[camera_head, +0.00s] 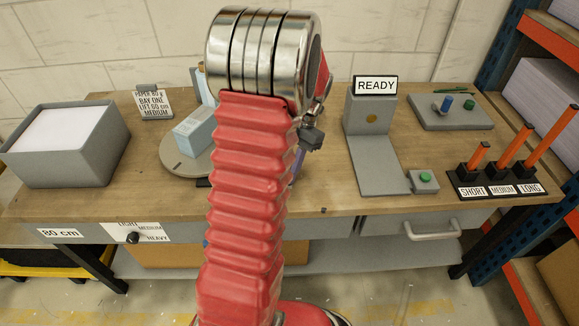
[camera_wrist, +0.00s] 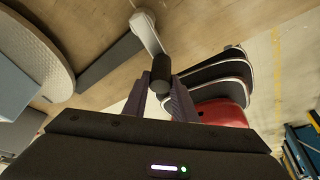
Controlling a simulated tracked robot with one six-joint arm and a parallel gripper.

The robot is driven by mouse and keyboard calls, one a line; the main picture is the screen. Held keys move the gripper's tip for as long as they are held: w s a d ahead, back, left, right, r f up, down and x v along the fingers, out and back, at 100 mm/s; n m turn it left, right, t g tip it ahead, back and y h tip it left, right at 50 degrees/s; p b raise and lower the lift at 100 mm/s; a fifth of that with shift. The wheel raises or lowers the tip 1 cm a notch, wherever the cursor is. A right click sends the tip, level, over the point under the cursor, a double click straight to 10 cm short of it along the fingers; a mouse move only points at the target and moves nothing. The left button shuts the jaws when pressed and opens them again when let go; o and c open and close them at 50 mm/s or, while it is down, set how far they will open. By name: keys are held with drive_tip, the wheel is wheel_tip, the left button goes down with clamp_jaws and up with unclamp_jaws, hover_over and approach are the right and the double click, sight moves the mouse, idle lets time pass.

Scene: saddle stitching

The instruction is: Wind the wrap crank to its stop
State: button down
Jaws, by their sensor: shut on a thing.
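The wrap crank shows in the wrist view as a pale grey arm (camera_wrist: 148,33) with a black cylindrical handle (camera_wrist: 161,72) at its end. My gripper (camera_wrist: 161,90) is shut on this handle, with one finger on each side of it. In the head view my red arm stands in front of the crank and hides it. Only a small part of my gripper (camera_head: 298,163) shows there, to the right of the red arm. The crank's stop cannot be made out in either view.
A round grey turntable (camera_head: 172,160) bears a pale blue block (camera_head: 194,129), left of my arm. A grey paper bin (camera_head: 97,160) stands at the left. A READY sign (camera_head: 376,86) tops a grey stand (camera_head: 369,125). A green-button box (camera_head: 424,181) and a tool rack (camera_head: 497,186) are at the right.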

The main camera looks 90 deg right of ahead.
drive_tip(key=shift+s, duration=0.65)
drive_tip(key=c, duration=1.5)
unclamp_jaws()
drive_tip(key=shift+w, duration=0.1)
drive_tip(key=shift+o, duration=0.2)
drive_tip(key=shift+d, duration=0.1)
drive_tip(key=v, duration=1.3)
drive_tip(key=shift+r, duration=0.3)
